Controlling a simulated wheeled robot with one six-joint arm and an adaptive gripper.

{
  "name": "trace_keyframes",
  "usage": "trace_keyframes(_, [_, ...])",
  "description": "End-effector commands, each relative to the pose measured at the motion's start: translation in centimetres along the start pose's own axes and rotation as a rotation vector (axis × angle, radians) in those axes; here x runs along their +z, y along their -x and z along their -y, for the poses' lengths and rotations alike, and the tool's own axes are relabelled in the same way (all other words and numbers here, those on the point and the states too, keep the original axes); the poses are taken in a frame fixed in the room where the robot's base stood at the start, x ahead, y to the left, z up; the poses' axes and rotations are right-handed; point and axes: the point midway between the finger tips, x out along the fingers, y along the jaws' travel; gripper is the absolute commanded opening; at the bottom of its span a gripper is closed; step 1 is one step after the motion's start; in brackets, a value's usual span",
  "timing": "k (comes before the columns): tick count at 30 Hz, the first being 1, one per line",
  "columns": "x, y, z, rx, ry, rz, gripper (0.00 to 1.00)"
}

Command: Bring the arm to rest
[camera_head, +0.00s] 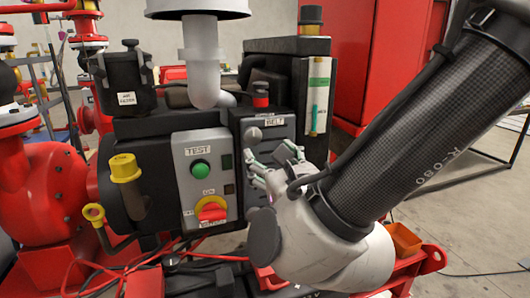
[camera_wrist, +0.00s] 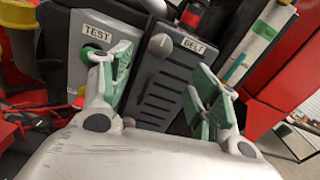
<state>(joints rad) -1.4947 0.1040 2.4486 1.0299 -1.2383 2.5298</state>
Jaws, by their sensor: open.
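My gripper (camera_head: 272,167) is in front of the black panel labelled BELT (camera_head: 268,125), at the end of my dark arm coming in from the right. In the wrist view my gripper (camera_wrist: 160,85) has its two green-padded fingers spread wide apart with nothing between them. The BELT panel (camera_wrist: 172,85) with its round knob (camera_wrist: 160,45) shows beyond and between the fingers. Whether a fingertip touches the panel cannot be told.
A grey TEST box (camera_head: 205,170) with a green button (camera_head: 201,170) and a red-yellow rotary switch (camera_head: 212,210) stands left of my gripper. A yellow cap (camera_head: 124,168), a dipstick handle (camera_head: 94,213) and red cables are farther left. A red cabinet (camera_head: 385,60) stands behind.

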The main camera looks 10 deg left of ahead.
Motion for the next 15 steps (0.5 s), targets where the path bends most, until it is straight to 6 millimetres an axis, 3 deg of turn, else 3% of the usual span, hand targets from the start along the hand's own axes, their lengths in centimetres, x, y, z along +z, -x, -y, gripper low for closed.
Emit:
trace_keyframes(11, [-0.01, 0.31, 0.02, 0.000, 0.010, 0.000, 0.61])
trace_keyframes(15, [-0.97, 0.32, -0.68, 0.032, 0.165, -0.038, 0.61])
